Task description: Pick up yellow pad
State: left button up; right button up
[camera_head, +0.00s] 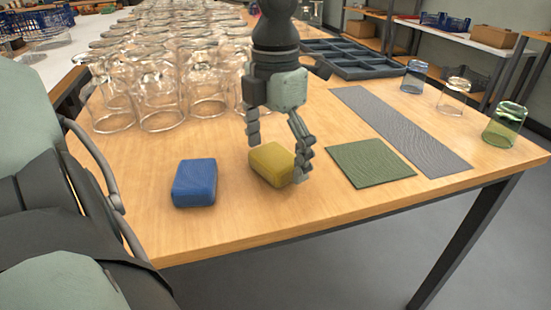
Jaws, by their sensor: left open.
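The yellow pad (268,167) lies on the wooden table near its front edge. My left gripper (278,160) is open and points down over the pad. One finger is at the pad's far left side and the other is close beside its right end, overlapping it in the picture. I cannot tell whether either finger touches the pad. The pad rests on the table. My right gripper is not in view.
A blue pad (194,183) lies left of the yellow one. A green mat (370,163) and a long grey mat (405,130) lie to the right. Many upturned glasses (160,95) crowd the back left. A green glass (505,125) stands near the right edge.

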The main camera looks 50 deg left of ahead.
aim_at(275, 155)
pick_arm(q)
jog(key=shift+c, duration=0.4)
jog(key=c, duration=1)
jog(key=shift+o, duration=0.2)
jog(key=shift+r, duration=0.1)
jog(key=shift+r, duration=0.35)
notch_tip(275, 155, up, 9)
jog(key=shift+r+p, duration=0.1)
jog(key=shift+p, duration=0.3)
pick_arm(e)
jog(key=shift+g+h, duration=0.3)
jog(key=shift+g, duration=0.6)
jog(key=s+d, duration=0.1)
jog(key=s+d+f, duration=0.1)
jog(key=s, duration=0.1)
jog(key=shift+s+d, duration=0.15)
pick_arm(q)
jog(key=shift+o, duration=1.3)
jog(key=c, duration=0.3)
